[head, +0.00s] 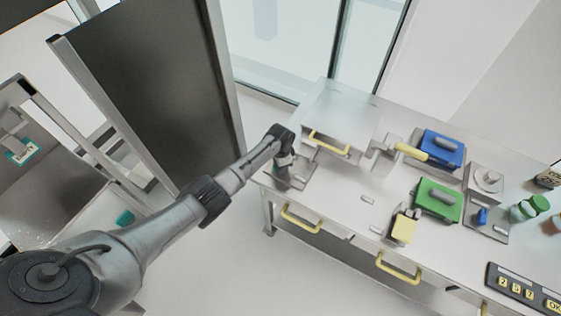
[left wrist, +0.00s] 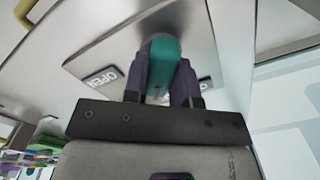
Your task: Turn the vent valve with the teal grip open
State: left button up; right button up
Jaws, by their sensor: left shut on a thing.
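The valve's teal grip (left wrist: 163,62) shows in the left wrist view, standing between the two dark purple fingers of my left gripper (left wrist: 162,88). The fingers are shut on it. Behind it is a grey plate (left wrist: 190,30) with an OPEN label (left wrist: 101,78) to the left of the grip. A second label (left wrist: 205,83) to the right is mostly hidden by a finger. In the head view my left gripper (head: 284,163) is at the left end of the bench, over a grey plate (head: 298,176); the grip is hidden there. My right gripper is not in view.
The white bench (head: 345,205) carries a box with a yellow handle (head: 330,142), blue (head: 442,148) and green (head: 438,200) blocks, and a keypad (head: 523,288). Yellow drawer handles (head: 302,218) stick out in front. A dark panel (head: 150,90) stands left of the bench.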

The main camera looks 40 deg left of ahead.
pick_arm(q)
jog(key=m, duration=0.4)
jog(key=shift+m+p, duration=0.3)
jog(key=shift+p, duration=0.05)
jog(key=m, duration=0.5)
jog(key=shift+s+d, duration=0.1)
jog(key=shift+m, duration=0.5)
jog(key=o, duration=0.9)
jog(key=shift+r, duration=0.1)
jog(key=shift+r+p, duration=0.8)
jog(key=shift+r, duration=6.05)
